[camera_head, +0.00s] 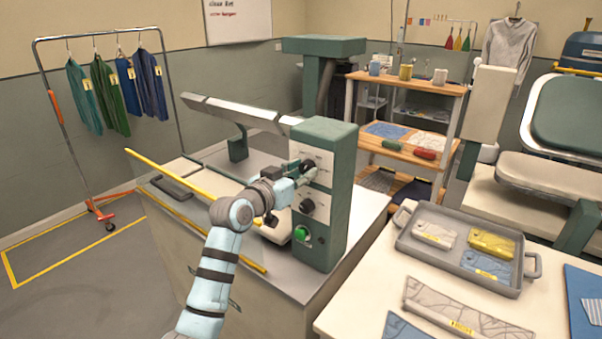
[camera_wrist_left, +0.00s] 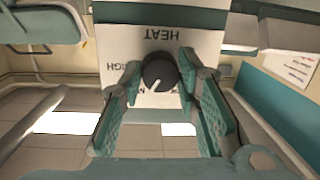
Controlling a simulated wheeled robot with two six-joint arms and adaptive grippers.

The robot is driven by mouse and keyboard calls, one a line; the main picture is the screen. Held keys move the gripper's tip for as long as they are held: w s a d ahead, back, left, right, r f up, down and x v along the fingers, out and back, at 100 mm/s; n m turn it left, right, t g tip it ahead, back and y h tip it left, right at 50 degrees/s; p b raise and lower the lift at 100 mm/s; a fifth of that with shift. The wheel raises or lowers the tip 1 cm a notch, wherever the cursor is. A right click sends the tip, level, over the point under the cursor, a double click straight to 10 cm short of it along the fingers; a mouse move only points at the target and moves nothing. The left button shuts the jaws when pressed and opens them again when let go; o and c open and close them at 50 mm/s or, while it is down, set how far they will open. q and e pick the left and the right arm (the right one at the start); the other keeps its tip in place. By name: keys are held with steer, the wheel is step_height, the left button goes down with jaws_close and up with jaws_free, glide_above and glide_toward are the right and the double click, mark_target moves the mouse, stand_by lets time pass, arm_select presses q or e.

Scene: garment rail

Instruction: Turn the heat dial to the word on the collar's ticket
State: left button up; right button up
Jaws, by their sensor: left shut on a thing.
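The heat dial (camera_wrist_left: 158,72) is a dark round knob with a white pointer line, on a white plate marked HEAT, which appears upside down in the left wrist view. Its pointer aims down and left in that picture; the words around it are partly hidden by the fingers. My left gripper (camera_head: 304,170) is at the upper dial of the green control box (camera_head: 336,150), its fingers shut on either side of the knob. A pale patterned piece (camera_head: 460,312), perhaps the collar, lies on the front table with a yellow ticket (camera_head: 462,327), too small to read.
A second dark dial (camera_head: 307,206) and a green button (camera_head: 301,232) sit lower on the box. A grey tray (camera_head: 405,243) holds several ticketed pieces. Yellow bars (camera_head: 170,173) cross the press bench. A garment rail (camera_head: 90,36) stands back left, with open floor before it.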

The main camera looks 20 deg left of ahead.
arm_select(q)
steer(key=shift+f, duration=0.15)
steer(key=o, duration=1.2)
steer(key=shift+c, duration=0.2)
steer(key=shift+s, duration=0.1)
steer(key=v, duration=1.2)
